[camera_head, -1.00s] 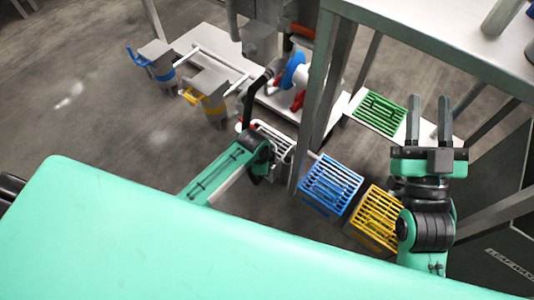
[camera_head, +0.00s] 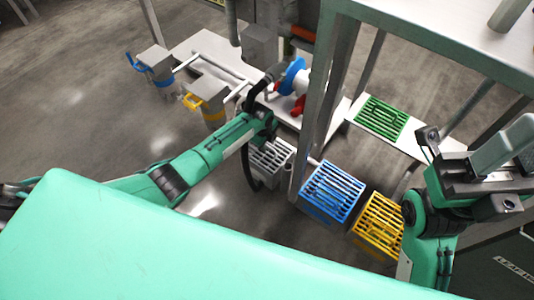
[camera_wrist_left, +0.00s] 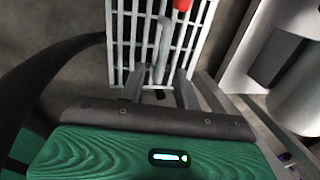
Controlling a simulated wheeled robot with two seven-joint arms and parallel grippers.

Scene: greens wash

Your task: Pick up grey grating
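The grey grating (camera_head: 270,153) is a pale slotted panel, partly covered by my left forearm in the head view. In the left wrist view, the grating (camera_wrist_left: 122,42) shows as a grid of bars straight ahead. My left gripper (camera_wrist_left: 157,87) points at it with its fingers apart at the near edge. A grey rod-like piece (camera_wrist_left: 161,48) lies across the grid between the fingers. No contact with the grating can be made out. In the head view the left fingertips are hidden by the wrist. My right gripper (camera_head: 505,155) is at the right edge, seen obliquely, its fingers overlapping.
A blue grating (camera_head: 332,190), a yellow grating (camera_head: 380,222) and a green grating (camera_head: 381,117) lie to the right. A steel frame post (camera_head: 322,95) stands close beside my left wrist. A black hose (camera_wrist_left: 45,75) curves left of the left gripper.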

